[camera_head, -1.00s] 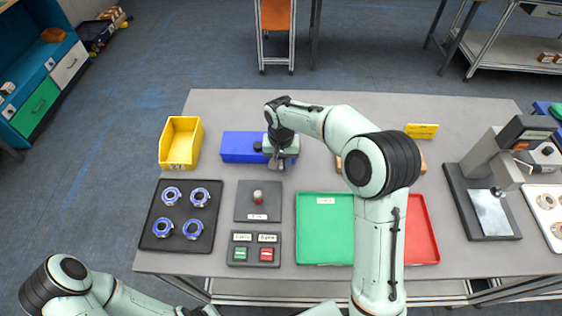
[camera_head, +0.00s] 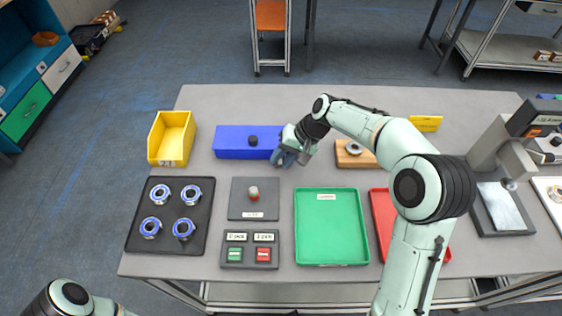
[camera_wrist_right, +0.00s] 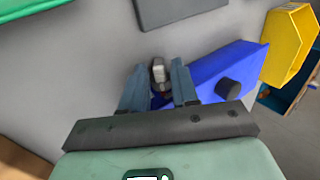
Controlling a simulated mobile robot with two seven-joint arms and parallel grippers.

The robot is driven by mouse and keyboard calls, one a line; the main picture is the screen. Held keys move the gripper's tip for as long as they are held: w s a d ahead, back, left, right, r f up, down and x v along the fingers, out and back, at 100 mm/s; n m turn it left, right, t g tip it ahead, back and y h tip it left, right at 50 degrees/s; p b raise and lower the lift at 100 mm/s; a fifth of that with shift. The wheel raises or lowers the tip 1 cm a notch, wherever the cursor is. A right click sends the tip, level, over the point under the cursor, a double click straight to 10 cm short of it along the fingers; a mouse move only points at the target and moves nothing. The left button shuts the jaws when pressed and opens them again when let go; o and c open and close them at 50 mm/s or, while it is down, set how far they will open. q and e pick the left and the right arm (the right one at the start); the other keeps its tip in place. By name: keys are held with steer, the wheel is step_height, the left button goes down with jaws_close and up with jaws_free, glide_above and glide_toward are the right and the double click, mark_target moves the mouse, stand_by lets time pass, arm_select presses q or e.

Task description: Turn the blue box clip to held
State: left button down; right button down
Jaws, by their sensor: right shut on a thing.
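The blue box (camera_head: 232,142) lies on the table at the back left, with a black knob (camera_head: 253,141) on it. My right gripper (camera_head: 284,158) is at the box's right end. In the right wrist view the box (camera_wrist_right: 222,72) runs up to the right, and the right gripper (camera_wrist_right: 160,84) has its two fingers on either side of a small grey-and-white piece, which looks like the clip (camera_wrist_right: 158,72). It is shut on this piece. The fingers hide part of the clip, so its exact setting cannot be read. My left gripper is outside the views.
A yellow bin (camera_head: 170,140) stands left of the box. A black tray (camera_head: 143,243) with several blue-rimmed rings, a red-knobbed pad (camera_head: 240,207), a button panel (camera_head: 249,258) and a green tray (camera_head: 331,230) lie in front. A wooden block (camera_head: 349,161) is to the right.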

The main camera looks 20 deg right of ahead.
steer(key=shift+y+b, duration=0.3)
steer(key=shift+b, duration=0.15)
steer(key=c, duration=1.2)
jaws_free()
steer(key=shift+o, duration=0.2)
